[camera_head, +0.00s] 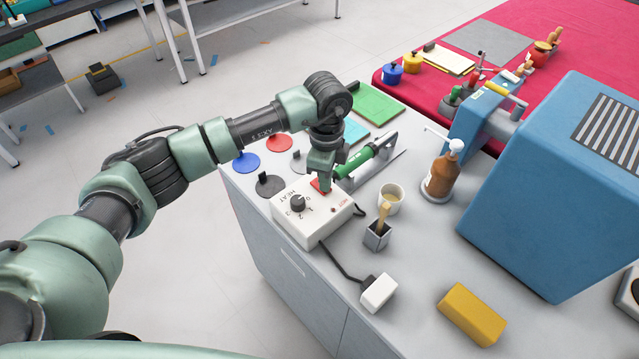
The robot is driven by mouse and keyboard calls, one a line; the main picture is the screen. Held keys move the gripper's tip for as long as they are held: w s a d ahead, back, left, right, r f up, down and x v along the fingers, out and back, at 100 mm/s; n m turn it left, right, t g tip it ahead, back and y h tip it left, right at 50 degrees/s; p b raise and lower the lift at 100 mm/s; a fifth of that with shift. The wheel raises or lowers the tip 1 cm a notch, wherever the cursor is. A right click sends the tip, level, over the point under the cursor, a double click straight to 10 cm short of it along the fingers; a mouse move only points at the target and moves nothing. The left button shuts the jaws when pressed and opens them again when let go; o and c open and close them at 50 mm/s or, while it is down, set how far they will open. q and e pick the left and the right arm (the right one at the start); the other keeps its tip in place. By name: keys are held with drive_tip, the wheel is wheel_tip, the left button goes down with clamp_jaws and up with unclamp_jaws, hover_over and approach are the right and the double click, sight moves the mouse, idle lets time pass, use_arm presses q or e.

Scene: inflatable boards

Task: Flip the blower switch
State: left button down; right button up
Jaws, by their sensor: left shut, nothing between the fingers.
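A white control box (312,222) sits on the grey cabinet top, with a black HEAT dial (297,203) and a small light marked HOT. A red switch (318,186) shows at the box's back edge, partly hidden by my left gripper (326,186). My left gripper points down at the switch, shut and empty. I cannot tell whether its fingertips touch the switch, or which way the switch is set. A green hot-air blower (357,163) lies on a stand just behind the box. My right gripper is out of view.
A cup (390,198), a small holder with a brush (377,235), a brown pump bottle (441,175) and a yellow block (471,314) stand right of the box. A dark cable runs to a white block (379,292). A large blue machine (562,190) fills the right.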

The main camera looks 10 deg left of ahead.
use_arm(q)
drive_tip(key=shift+s, duration=0.1)
drive_tip(key=shift+r+p, duration=0.9)
drive_tip(key=shift+r, duration=0.05)
drive_tip(key=shift+r+p, duration=1.6)
drive_tip(key=shift+r, duration=0.85)
drive_tip(key=shift+f, duration=0.1)
